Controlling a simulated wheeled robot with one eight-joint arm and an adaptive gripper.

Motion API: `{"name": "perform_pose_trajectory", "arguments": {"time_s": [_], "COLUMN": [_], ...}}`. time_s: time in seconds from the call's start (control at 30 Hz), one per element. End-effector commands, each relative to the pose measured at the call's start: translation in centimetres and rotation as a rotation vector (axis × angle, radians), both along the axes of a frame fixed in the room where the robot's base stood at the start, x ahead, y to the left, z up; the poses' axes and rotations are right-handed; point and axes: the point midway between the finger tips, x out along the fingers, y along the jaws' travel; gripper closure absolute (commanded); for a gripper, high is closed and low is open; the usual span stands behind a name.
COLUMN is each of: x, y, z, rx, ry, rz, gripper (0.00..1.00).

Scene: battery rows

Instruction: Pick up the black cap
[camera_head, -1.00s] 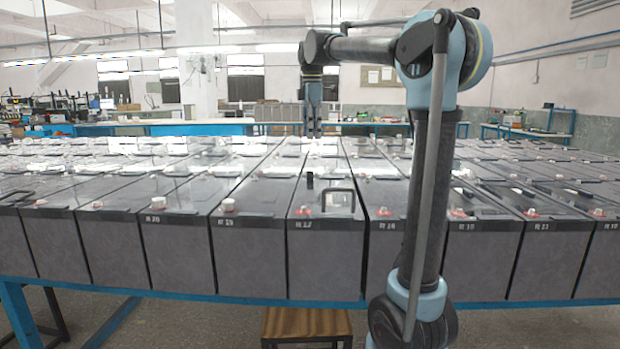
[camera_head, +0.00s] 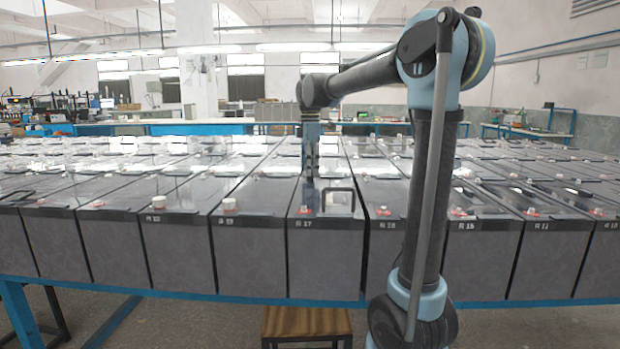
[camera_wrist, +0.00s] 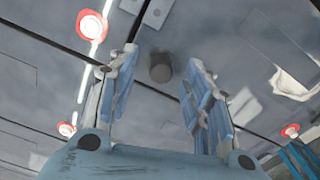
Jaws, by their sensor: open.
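The black cap (camera_wrist: 160,68) shows in the wrist view as a small, dark, upright cylinder on the grey battery lid. In the head view my gripper's fingers cover its place, so I cannot make it out clearly. My gripper (camera_head: 310,176) points down over the middle of the battery marked 17 (camera_head: 326,258). In the wrist view my gripper's blue fingers (camera_wrist: 163,84) are open. The cap lies in the gap between them as seen from the wrist, nearer the left fingertip. I see no contact with it.
Batteries stand in tight rows on a blue-framed table (camera_head: 180,297). A black handle (camera_head: 341,194) rises on the same lid, right of my gripper. Red-ringed terminals (camera_wrist: 92,25) surround the area. A wooden stool (camera_head: 306,323) stands below the table's front.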

Motion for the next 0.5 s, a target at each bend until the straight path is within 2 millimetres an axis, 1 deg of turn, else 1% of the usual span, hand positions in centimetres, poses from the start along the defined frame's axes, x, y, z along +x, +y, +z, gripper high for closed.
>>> {"name": "perform_pose_trajectory", "arguments": {"time_s": [0.1,0.37,0.4,0.47,0.5], "x": [0.01,0.04,0.04,0.04,0.04], "y": [-0.04,-0.12,-0.13,-0.13,-0.14], "z": [-0.85,-0.99,-0.99,-0.98,-0.98], "rx": [0.0,0.0,0.0,0.0,0.0], "ry": [0.0,0.0,0.0,0.0,0.0], "rz": [-0.001,-0.001,-0.002,-0.002,-0.002], "gripper": [0.54,0.54,0.63,0.73,0.8]}}
